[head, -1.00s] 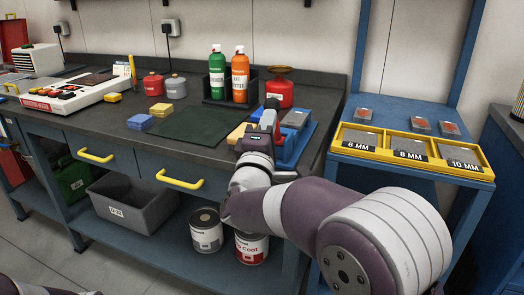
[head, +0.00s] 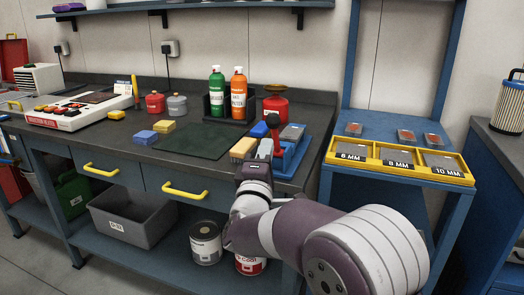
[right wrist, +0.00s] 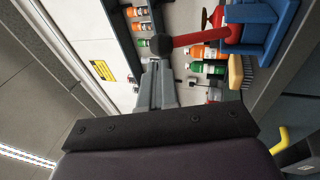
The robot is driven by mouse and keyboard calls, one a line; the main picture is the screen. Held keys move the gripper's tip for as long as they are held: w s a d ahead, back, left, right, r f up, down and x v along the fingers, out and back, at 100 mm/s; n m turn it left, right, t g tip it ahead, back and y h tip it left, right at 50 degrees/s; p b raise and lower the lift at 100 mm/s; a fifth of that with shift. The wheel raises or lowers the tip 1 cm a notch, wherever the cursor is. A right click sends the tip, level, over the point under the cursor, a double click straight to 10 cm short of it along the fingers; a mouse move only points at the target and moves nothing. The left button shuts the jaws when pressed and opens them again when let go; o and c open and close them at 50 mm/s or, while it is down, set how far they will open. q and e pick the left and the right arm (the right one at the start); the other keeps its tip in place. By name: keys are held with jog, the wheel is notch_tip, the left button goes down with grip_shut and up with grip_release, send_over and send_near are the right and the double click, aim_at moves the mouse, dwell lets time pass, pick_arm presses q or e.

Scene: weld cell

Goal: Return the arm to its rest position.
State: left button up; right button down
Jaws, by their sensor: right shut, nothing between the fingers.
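My right arm, purple and white, comes in from the lower right of the head view. Its dark wrist and right gripper (head: 258,155) are over the front edge of the bench, by the blue fixture (head: 290,158) with a red lever. In the right wrist view the grey fingers (right wrist: 155,75) are together with nothing between them. The red lever (right wrist: 200,39), with a black knob, shows just beyond the fingers; I cannot tell the exact gap. My left gripper is not in view.
A yellow-edged plate rack (head: 400,163) stands right of the bench (head: 95,140). Near the gripper are a tan brush (head: 243,148), a dark green mat (head: 193,141), a bottle caddy (head: 228,132) and a red can (head: 276,104). The floor at lower left is clear.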

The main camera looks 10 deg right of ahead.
jog(key=v, duration=0.8)
jog(key=a+f+m+g+y, duration=0.2)
jog(key=a+f+g+y, duration=0.15)
jog(key=f+y, duration=0.35)
jog(key=a+f+m+g+y, duration=0.3)
jog(key=a+f+y, duration=0.15)
jog(key=f, duration=0.45)
jog(key=s+d+f+m+g, duration=0.35)
jog(key=s+f+g, duration=0.35)
jog(key=s+f, duration=0.25)
jog(key=s+d+m+g+h+p, duration=0.2)
jog(key=s+d+m+g, duration=0.3)
jog(key=s+d, duration=0.6)
pick_arm(q)
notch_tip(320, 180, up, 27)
jog(key=p, duration=2.5)
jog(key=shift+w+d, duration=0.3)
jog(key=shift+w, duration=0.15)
pick_arm(e)
notch_tip(320, 180, up, 25)
jog(key=shift+w+a, duration=0.3)
jog(key=shift+w, duration=0.05)
